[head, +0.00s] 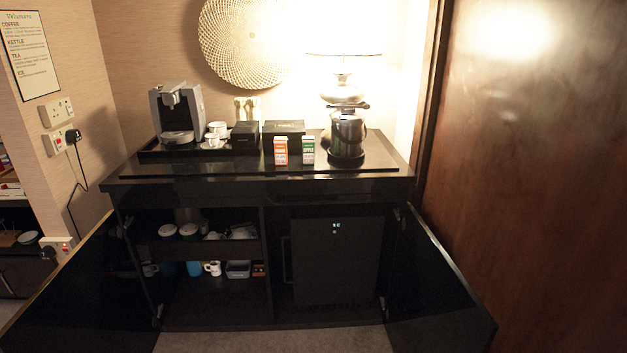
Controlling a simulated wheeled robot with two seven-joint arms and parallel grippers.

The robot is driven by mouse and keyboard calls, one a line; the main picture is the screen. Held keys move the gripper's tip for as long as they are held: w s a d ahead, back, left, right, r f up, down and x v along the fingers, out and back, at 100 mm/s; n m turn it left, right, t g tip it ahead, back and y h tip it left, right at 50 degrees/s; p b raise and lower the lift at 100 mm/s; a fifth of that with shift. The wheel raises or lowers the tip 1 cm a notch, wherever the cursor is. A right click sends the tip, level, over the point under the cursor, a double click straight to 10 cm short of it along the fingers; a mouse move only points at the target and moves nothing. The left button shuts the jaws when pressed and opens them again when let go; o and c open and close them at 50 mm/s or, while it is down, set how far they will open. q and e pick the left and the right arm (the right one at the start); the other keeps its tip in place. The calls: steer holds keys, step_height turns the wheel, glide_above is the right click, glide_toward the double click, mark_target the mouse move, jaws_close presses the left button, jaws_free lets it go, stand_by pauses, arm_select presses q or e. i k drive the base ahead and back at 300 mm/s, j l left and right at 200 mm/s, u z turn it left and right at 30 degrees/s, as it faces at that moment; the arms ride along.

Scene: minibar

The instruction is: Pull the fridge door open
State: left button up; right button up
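The fridge is a black box in the right compartment of the dark cabinet. Its front door (337,262) looks shut, with a small lit display near the top. A thin dark upright shape (287,260) at the door's left edge looks like its handle. The right cabinet door (432,275) stands open, swung out to the right of the fridge, and the left cabinet door (85,285) is open too. Neither of my grippers shows in the head view.
The cabinet top holds a coffee machine (178,114), two small cartons, a kettle (347,135) and a lamp (343,88). Cups and mugs (212,268) fill the left shelves. A brown wooden panel (540,180) bounds the right. Bare floor (270,342) shows in front.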

mark_target(336, 257)
steer(key=i+u, duration=0.3)
steer(key=i, duration=0.95)
